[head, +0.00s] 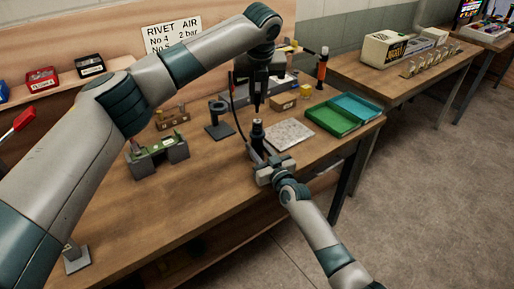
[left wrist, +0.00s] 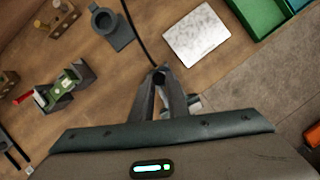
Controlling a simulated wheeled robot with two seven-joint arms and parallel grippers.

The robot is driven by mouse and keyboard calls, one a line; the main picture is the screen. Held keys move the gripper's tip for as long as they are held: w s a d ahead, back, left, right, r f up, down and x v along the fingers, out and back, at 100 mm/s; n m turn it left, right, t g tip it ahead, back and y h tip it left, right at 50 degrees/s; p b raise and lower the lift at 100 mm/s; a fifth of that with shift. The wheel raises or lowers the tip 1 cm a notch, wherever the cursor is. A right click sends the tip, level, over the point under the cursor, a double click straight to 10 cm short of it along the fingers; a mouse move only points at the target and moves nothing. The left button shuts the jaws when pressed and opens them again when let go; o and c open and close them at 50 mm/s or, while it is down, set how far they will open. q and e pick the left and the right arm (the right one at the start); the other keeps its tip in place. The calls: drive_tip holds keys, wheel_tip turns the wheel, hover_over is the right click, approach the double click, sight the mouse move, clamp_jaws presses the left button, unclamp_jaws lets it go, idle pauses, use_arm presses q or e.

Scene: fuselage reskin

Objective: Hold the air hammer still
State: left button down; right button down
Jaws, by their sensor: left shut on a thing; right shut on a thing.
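The air hammer (head: 257,137) is a dark upright cylinder near the bench's front edge. My right gripper (head: 267,167) is shut on its lower part, coming from the front right. My left gripper (head: 257,108) points down just above the hammer's top end. In the left wrist view its fingers (left wrist: 160,80) close together around a small dark round part (left wrist: 159,76). That part is mostly hidden between the fingers, and I cannot tell whether it touches the hammer. A black hose (head: 235,112) runs along the bench side of the hammer.
A pale speckled plate (head: 290,134) lies right of the hammer, beside a green tray (head: 332,120). A dark round holder (head: 219,122) stands behind left. A grey fixture with a green piece (head: 158,156) is further left.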

idle(0.3)
drive_tip(key=c, duration=1.3)
unclamp_jaws()
drive_tip(key=shift+o, duration=0.2)
drive_tip(key=shift+s, duration=0.1)
drive_tip(key=v, duration=1.2)
